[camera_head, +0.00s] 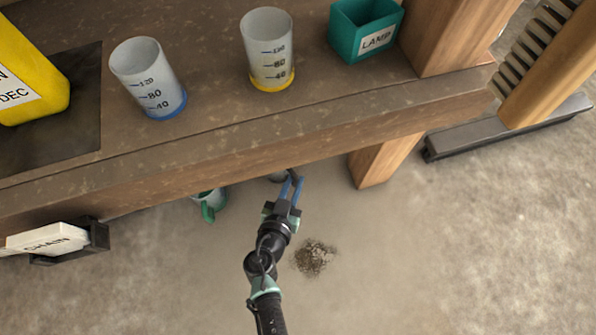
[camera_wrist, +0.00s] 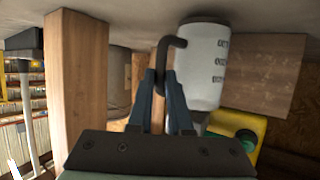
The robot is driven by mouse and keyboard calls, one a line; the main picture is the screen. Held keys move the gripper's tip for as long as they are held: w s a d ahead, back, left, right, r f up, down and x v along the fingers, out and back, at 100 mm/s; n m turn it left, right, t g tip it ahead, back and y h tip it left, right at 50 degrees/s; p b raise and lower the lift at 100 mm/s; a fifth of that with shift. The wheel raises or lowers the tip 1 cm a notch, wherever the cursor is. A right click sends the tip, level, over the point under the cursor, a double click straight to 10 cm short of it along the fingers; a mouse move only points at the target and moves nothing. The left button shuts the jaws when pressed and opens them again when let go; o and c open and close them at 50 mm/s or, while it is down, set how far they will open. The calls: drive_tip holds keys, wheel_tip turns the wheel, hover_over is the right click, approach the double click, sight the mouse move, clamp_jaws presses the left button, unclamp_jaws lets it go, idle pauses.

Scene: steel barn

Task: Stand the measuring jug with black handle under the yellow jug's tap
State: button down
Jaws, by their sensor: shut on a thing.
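The measuring jug with black handle (camera_wrist: 205,68) is pale with dark markings, which appear upside down in the wrist view. Its black hooked handle (camera_wrist: 171,42) comes down between the blue fingers of my gripper (camera_wrist: 161,82), which are shut on it. In the head view my gripper (camera_head: 292,180) is at the bench's front edge, low over the floor. Only a small grey bit of the jug (camera_head: 277,177) shows there; the bench hides the rest. The yellow jug (camera_head: 30,75) stands at the bench's far left, partly out of frame; its tap is not visible there.
On the bench (camera_head: 330,112) stand a blue-based measuring cup (camera_head: 146,75), a yellow-based one (camera_head: 267,50) and a green LAMP bin (camera_head: 365,28). A green-handled jug (camera_head: 208,206) is below the edge. A CHAIN label box (camera_head: 48,240) and a wooden leg (camera_head: 378,165) flank the space.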

drive_tip(key=b+x, duration=0.1)
drive_tip(key=x, duration=0.2)
drive_tip(key=shift+w+d, duration=0.15)
drive_tip(key=shift+w, duration=0.2)
drive_tip(key=shift+f+b, duration=0.15)
drive_tip(key=shift+b, duration=0.2)
drive_tip(key=c, duration=0.8)
unclamp_jaws()
drive_tip(key=shift+c, duration=0.2)
drive_tip(key=shift+s, duration=0.1)
drive_tip(key=p+v, duration=0.5)
drive_tip(key=v, duration=0.7)
